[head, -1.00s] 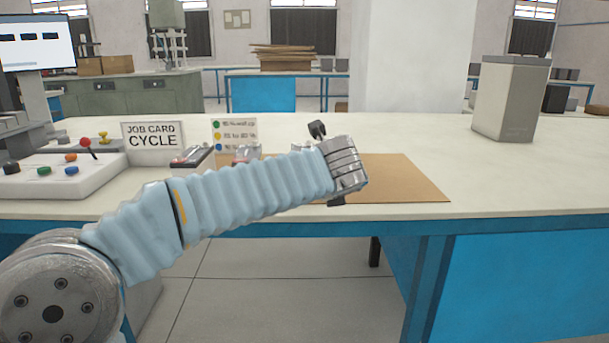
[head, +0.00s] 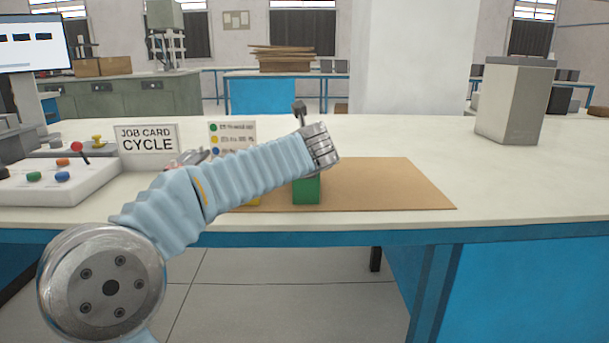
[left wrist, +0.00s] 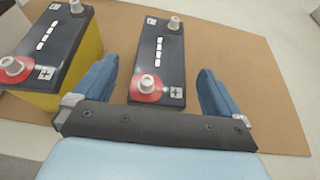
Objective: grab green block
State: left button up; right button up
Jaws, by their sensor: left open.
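The green block (head: 306,191) stands upright on the brown mat, partly hidden behind my left arm and hand in the head view. In the left wrist view, a black battery top (left wrist: 159,55) with white marks, a red ring and metal terminals lies between my open left fingers (left wrist: 158,72); its side colour is hidden there. It appears to be the green block, seen from above. In the head view my left gripper (head: 304,140) is above the block. My right gripper is not in view.
A yellow battery (left wrist: 84,58) with a black top stands just left of my left finger. The brown mat (head: 400,185) is bare to the right. A button panel (head: 40,184), a job card sign (head: 147,140) and a grey bin (head: 515,100) stand on the table.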

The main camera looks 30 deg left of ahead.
pick_arm(q)
jog(key=x, duration=0.3)
jog(key=shift+w+f, duration=0.1)
grip_shut()
dwell(0.5)
